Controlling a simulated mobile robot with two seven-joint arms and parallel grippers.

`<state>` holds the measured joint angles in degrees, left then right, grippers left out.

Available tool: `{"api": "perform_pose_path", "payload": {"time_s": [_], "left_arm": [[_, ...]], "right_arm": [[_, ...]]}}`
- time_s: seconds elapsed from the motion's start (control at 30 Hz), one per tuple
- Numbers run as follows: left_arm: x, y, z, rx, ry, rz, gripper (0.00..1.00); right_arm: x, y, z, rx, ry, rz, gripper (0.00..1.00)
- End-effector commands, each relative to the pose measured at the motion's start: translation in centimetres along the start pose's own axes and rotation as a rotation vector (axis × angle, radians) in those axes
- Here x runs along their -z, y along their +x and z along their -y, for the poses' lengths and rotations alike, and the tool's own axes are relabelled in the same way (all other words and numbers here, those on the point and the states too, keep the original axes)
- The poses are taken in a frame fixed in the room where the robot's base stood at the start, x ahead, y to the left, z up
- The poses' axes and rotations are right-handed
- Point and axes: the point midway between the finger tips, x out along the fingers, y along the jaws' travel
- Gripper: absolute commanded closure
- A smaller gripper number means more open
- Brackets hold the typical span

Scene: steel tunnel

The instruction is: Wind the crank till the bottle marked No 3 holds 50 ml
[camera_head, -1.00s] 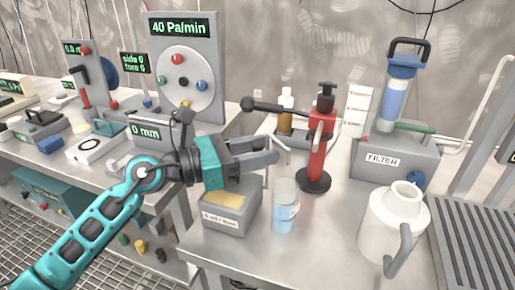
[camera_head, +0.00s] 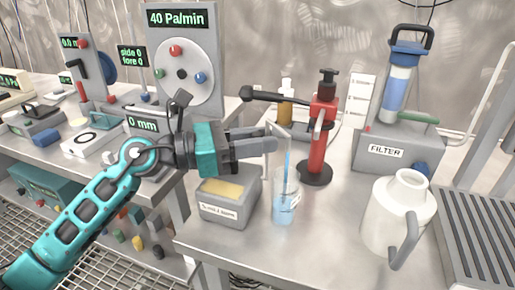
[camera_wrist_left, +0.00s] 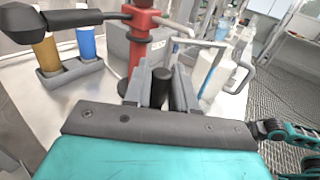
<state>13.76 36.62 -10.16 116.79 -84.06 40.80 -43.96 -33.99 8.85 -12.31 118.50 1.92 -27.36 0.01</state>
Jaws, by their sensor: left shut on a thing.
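A red hand pump (camera_head: 322,135) with a black top stands on a round black base, with a long black lever ending in a knob at left. My left gripper (camera_head: 268,141) is left of the pump and shut on a dark cylindrical grip, seen between its fingers in the left wrist view (camera_wrist_left: 161,82); I take this as the crank's grip. A clear bottle (camera_head: 284,205) stands below the gripper, part full of blue liquid. A blue stream (camera_head: 287,162) falls into it from a thin bent spout. Its label and scale are too small to read. My right gripper is not in view.
A grey tray with a yellow pad (camera_head: 227,203) stands left of the bottle. A white jug (camera_head: 395,215) and a box marked FILTER (camera_head: 395,155) stand at right. An amber bottle (camera_head: 286,110) and a white scale card (camera_head: 358,105) are behind the pump.

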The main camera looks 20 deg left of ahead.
Motion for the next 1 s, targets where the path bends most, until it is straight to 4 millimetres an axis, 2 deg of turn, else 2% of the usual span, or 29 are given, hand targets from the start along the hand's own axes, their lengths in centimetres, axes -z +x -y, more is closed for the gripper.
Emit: {"api": "perform_pose_path", "payload": {"time_s": [0.07,0.4,0.43,0.6,0.87,1.0], "left_arm": [[0.2,-0.1,0.0,0.018,0.002,0.002,1.00],[-0.1,-0.1,0.1,0.033,-0.002,0.000,1.00],[-0.1,-0.1,0.1,0.033,-0.002,0.000,0.73],[0.0,-0.1,0.2,0.034,-0.001,0.000,0.57],[0.0,-0.2,0.2,0.033,-0.001,-0.001,0.57],[0.2,-1.4,0.1,0.031,-0.002,-0.003,0.57]], "right_arm": [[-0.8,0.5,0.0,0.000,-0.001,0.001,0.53],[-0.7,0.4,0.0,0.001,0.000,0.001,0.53],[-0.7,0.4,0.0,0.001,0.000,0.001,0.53],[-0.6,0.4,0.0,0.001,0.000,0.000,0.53],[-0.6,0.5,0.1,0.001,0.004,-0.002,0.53],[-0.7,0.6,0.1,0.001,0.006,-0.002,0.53]]}}
